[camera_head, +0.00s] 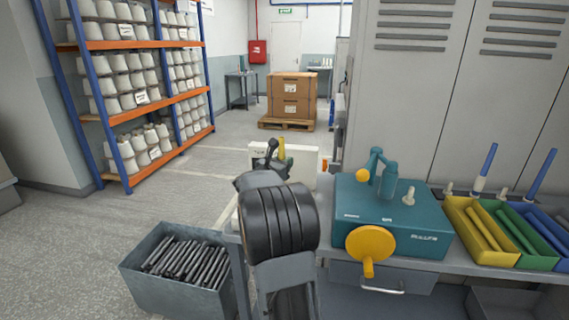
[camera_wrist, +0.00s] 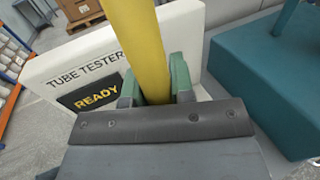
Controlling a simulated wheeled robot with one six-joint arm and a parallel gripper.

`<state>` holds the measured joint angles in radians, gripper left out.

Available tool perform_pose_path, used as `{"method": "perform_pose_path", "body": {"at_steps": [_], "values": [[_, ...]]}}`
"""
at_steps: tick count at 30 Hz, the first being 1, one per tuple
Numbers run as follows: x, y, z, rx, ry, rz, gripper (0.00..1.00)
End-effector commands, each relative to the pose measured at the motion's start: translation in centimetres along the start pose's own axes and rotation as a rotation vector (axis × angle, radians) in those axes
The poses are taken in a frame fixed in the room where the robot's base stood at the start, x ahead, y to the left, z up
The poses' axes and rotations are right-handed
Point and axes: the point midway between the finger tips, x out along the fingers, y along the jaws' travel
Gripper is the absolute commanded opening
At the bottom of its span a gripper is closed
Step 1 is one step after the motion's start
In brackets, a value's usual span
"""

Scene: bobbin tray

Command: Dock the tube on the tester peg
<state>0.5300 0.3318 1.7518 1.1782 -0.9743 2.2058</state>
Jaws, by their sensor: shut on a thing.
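My gripper (camera_head: 272,160) is shut on a yellow tube (camera_wrist: 140,42). In the wrist view the tube stands between the green finger pads and runs out of the top of the frame. In the head view the tube (camera_head: 282,148) shows as a short upright piece above the gripper. The white tube tester (camera_wrist: 188,22) is just beyond the gripper, and its dark display (camera_wrist: 92,96) reads READY. The tester (camera_head: 306,153) is partly behind my arm in the head view. I cannot make out the tester peg in either view.
A teal machine (camera_head: 388,222) with a yellow crank stands right of the tester. Yellow (camera_head: 459,233) and green bins of tubes are farther right. A grey bin (camera_head: 150,285) of dark rods stands at lower left. Open floor lies to the left.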

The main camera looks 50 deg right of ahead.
Motion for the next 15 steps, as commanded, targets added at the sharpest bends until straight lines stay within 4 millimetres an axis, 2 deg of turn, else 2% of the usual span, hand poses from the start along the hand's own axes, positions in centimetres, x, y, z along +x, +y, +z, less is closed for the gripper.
{"method": "perform_pose_path", "body": {"at_steps": [14, 15], "values": [[0.00, 0.00, -0.81, 0.000, 0.000, 0.000, 0.00], [0.00, 0.00, -0.80, 0.000, 0.000, 0.000, 0.23]]}}
